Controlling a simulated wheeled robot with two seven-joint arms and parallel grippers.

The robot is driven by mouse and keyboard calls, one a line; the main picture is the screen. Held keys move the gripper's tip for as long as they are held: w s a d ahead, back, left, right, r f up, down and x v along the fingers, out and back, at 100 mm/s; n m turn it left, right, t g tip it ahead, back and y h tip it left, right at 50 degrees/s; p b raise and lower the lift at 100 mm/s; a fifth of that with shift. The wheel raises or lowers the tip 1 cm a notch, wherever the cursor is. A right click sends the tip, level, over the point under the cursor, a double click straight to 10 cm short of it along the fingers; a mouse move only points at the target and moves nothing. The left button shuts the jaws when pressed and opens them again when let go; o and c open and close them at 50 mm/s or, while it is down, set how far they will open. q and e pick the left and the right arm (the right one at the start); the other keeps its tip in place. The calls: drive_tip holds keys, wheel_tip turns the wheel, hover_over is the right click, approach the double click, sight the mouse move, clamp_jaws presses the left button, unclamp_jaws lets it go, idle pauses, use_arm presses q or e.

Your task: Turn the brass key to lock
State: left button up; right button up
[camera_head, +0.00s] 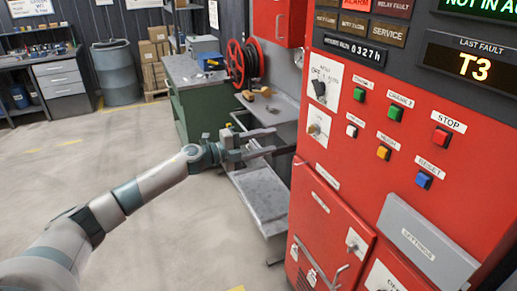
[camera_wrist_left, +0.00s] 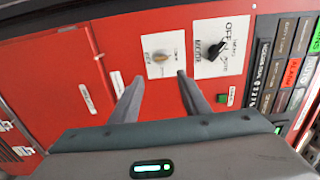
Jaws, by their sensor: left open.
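The brass key (camera_head: 314,129) sits in a small white plate on the red panel (camera_head: 330,160), below the black rotary switch (camera_head: 319,88). In the left wrist view the key (camera_wrist_left: 160,57) shows just beyond and between my fingertips. My left gripper (camera_head: 274,142) is open and empty, to the left of the panel face and pointing toward the key. In the left wrist view its two fingers (camera_wrist_left: 160,76) stand apart with the key plate ahead of them. The key appears clear of the fingers. My right gripper is not in view.
Green, white, yellow, red and blue buttons (camera_head: 383,152) lie right of the key. The grey settings box (camera_head: 428,243) juts out lower right. A green workbench (camera_head: 195,95) and hose reel (camera_head: 242,63) are farther back.

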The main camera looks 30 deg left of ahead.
use_arm(q)
drive_tip(key=shift+b+v, duration=0.35)
drive_tip(key=shift+v, duration=1.05)
